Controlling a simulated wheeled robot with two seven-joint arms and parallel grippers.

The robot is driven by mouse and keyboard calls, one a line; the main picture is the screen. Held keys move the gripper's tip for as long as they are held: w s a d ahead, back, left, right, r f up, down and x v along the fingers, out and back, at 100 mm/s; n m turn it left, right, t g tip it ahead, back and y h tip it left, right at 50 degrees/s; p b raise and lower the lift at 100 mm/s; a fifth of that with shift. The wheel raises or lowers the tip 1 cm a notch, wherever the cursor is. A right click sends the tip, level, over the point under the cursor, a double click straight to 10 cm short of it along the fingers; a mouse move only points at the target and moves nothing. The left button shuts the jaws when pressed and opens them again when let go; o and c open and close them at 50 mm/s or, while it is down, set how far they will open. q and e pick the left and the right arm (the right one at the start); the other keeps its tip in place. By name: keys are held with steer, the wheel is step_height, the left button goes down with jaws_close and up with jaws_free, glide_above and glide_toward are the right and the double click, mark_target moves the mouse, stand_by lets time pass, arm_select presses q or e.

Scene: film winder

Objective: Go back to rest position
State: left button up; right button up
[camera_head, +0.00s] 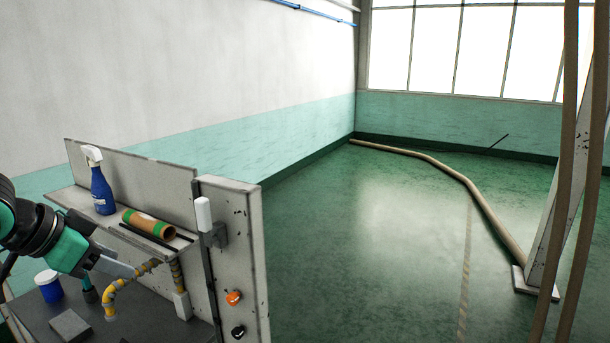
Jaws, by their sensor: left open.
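My left gripper (118,268) comes in from the left edge, over the bench of a grey machine (235,250). It is open, and I see nothing held in it. A yellow segmented hose (112,293) stands on the bench close to its tip; I cannot tell whether they touch. My right gripper is not in view.
A shelf above the bench holds a blue spray bottle (102,190) and a brown-green roll (149,224). A blue jar (49,287) and a grey block (70,326) are on the bench. Orange (233,298) and black (238,332) knobs stick out. Green floor (370,260) is open to the right.

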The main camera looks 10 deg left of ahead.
arm_select(q)
steer(key=s+d+f+g, duration=0.1)
steer(key=d+f, duration=0.3)
steer(key=f, duration=0.5)
steer(key=d+f+m, duration=0.1)
steer(key=d+f, duration=0.2)
steer(key=f, duration=0.7)
steer(key=s+d+f+g, duration=0.1)
steer(key=d+f, duration=0.3)
steer(key=f, duration=0.5)
steer(key=s+d+f+n+g+y, duration=0.1)
steer(key=s+d+f+n, duration=0.1)
steer(key=s+f, duration=0.55)
steer(key=s+d+f+n+g+y, duration=0.1)
steer(key=s+d+f+n+y, duration=0.15)
steer(key=s+f, duration=0.45)
step_height(320, 180, down, 27)
steer(key=s+g, duration=0.1)
steer(key=s+a+f, duration=0.2)
steer(key=s+f, duration=0.8)
steer(key=f, duration=0.1)
steer(key=s+a+f+g, duration=0.1)
steer(key=s+a+f, duration=0.1)
steer(key=s+f, duration=0.8)
steer(key=shift+s+f+g, duration=0.2)
steer(key=shift+f+g, duration=0.1)
steer(key=shift+f, duration=0.6)
